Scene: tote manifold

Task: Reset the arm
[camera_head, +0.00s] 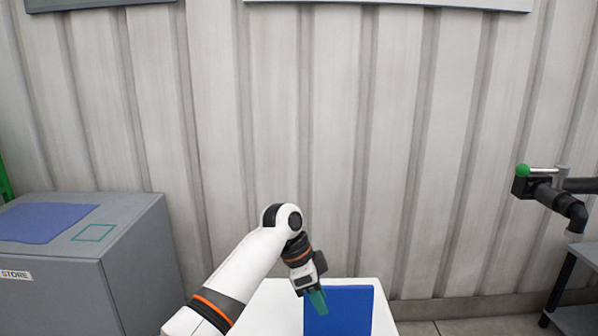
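My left arm comes in from the lower left, bent at the elbow. My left gripper (317,301) points down and has teal fingertips. It is in front of or over a blue flat-sided object (350,312) at the bottom centre. The fingertips overlap the blue object's left part in the picture; I cannot tell if they touch it. The finger gap is too small to make out, and I see nothing clearly held. My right arm and gripper are not in view.
A white table (268,305) is under the blue object. A grey cabinet (140,240) labelled STORE stands at left with a blue mat (40,222) and a teal outline on top. A black pipe with a green-knobbed valve (523,171) is at right, above a dark stand (575,290). A corrugated wall closes the back.

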